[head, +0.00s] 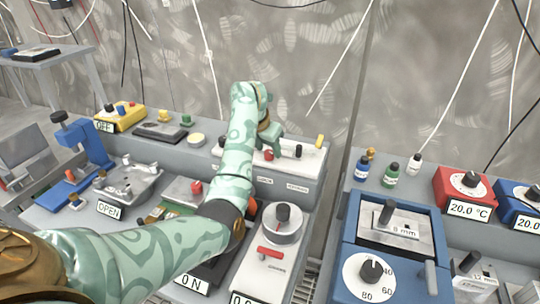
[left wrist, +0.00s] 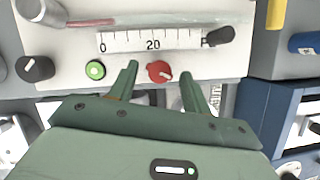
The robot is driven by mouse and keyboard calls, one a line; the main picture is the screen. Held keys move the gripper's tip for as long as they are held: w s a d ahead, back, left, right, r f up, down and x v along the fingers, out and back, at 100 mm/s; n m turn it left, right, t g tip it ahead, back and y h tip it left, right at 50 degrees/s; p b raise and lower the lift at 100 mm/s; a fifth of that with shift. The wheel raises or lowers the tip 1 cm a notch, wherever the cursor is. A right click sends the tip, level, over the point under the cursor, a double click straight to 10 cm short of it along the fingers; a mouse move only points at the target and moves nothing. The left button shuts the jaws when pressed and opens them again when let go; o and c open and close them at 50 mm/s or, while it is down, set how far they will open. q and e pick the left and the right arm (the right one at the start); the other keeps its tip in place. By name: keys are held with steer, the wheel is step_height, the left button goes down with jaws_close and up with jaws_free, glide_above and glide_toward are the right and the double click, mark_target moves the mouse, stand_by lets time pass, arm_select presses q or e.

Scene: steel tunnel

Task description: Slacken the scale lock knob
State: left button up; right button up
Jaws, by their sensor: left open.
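A light instrument box (head: 312,163) stands at the back centre of the bench. Its panel carries a white scale (left wrist: 150,41) marked 0 and 20. Below the scale is a small red knob (left wrist: 159,73) with a pale pointer mark, apparently the scale lock knob; it also shows in the head view (head: 269,155). My left gripper (left wrist: 160,70) is open, with its two green fingers on either side of the red knob in the left wrist view. Contact cannot be told. In the head view my left gripper (head: 269,136) is over this box. My right gripper is out of view.
A green button (left wrist: 95,70) and a black knob (left wrist: 36,68) sit left of the red knob; another black knob (left wrist: 220,36) is right of the scale. A dial device (head: 282,222) stands in front. A blue device (head: 395,245) is at right.

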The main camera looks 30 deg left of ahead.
arm_select(q)
steer(key=shift+w+f, duration=0.3)
steer(key=shift+f, duration=0.25)
steer(key=shift+r, duration=0.1)
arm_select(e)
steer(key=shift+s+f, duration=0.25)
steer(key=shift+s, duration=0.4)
arm_select(q)
steer(key=c, duration=1)
